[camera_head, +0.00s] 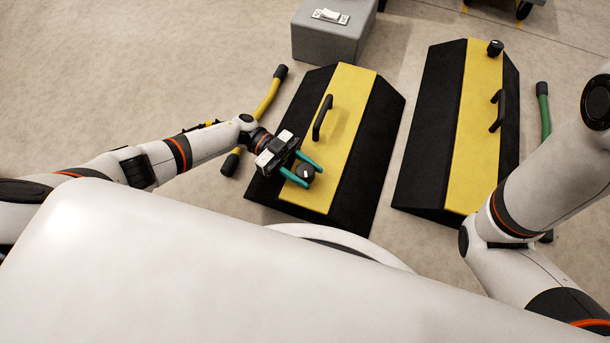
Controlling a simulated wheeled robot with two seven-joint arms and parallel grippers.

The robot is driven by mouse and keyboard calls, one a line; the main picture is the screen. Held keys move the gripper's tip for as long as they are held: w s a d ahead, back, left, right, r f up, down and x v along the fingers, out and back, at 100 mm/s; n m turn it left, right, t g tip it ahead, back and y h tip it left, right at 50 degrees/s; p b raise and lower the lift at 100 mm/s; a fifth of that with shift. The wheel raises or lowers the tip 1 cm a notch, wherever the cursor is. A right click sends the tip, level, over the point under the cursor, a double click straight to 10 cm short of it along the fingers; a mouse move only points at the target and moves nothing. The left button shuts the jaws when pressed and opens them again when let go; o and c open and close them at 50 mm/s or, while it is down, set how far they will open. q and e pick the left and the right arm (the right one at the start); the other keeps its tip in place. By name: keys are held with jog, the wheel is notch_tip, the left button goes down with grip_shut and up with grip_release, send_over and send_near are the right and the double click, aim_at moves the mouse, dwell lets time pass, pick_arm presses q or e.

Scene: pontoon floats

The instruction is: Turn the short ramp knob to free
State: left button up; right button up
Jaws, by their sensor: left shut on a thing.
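The ramp on the left (345,125) is black with a yellow band and a black handle (322,118); it looks a little shorter than the right one. A black knob (305,171) with a small white mark sits near the front end of its yellow band. My left gripper (304,173) has its teal fingers on either side of this knob and is shut on it. The mark is too small to tell which setting it points to. My right arm comes in at the right, but its gripper is out of view.
A second black and yellow ramp (470,130) stands to the right, with its own knob (495,48) at the far end and a handle (499,111). A grey box (330,40) with a white switch is behind. A yellow bar (267,100) and a green bar (543,108) flank the ramps.

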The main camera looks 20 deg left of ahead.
aim_at(305, 170)
pick_arm(q)
jog(key=m+g+y+b, duration=0.1)
jog(key=g, duration=0.1)
jog(key=m+g+y+b, duration=0.1)
jog(key=g, duration=0.1)
jog(key=shift+f+m, duration=0.2)
jog(key=shift+m, duration=0.2)
jog(key=shift+r+m+g+y+b, duration=0.15)
jog(key=shift+m+g+y+b, duration=0.25)
jog(key=shift+m+g+y, duration=1.15)
jog(key=shift+g, duration=0.35)
jog(key=o, duration=1)
jog(key=shift+r, duration=0.1)
notch_tip(305, 170, up, 10)
jog(key=p, duration=0.8)
